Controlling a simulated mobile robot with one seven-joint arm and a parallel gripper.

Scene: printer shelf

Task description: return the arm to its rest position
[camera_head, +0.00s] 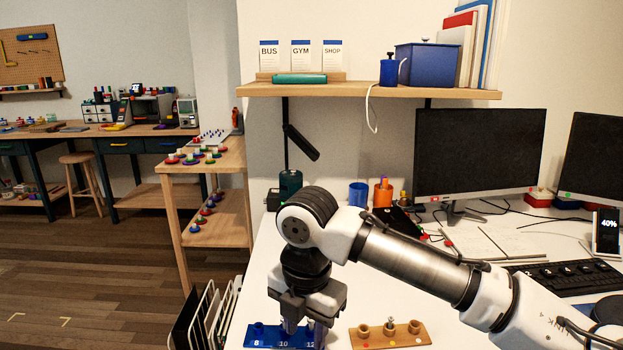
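My arm reaches in from the lower right and bends down at the wrist. My gripper (302,328) points down over the blue holder (262,340), which is marked 8, 10 and 12. The fingertips are low at the holder, near the 10 and 12 marks. The picture is too small to tell whether the fingers are apart, closed or around a part. I cannot tell whether they touch the holder.
A wooden block with small cups (390,336) sits right of the blue holder. A monitor (478,152), keyboard (575,278), blue cup (358,194) and orange cup (382,194) stand behind. A wooden shelf (365,91) overhangs the desk. A file rack (208,318) stands left.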

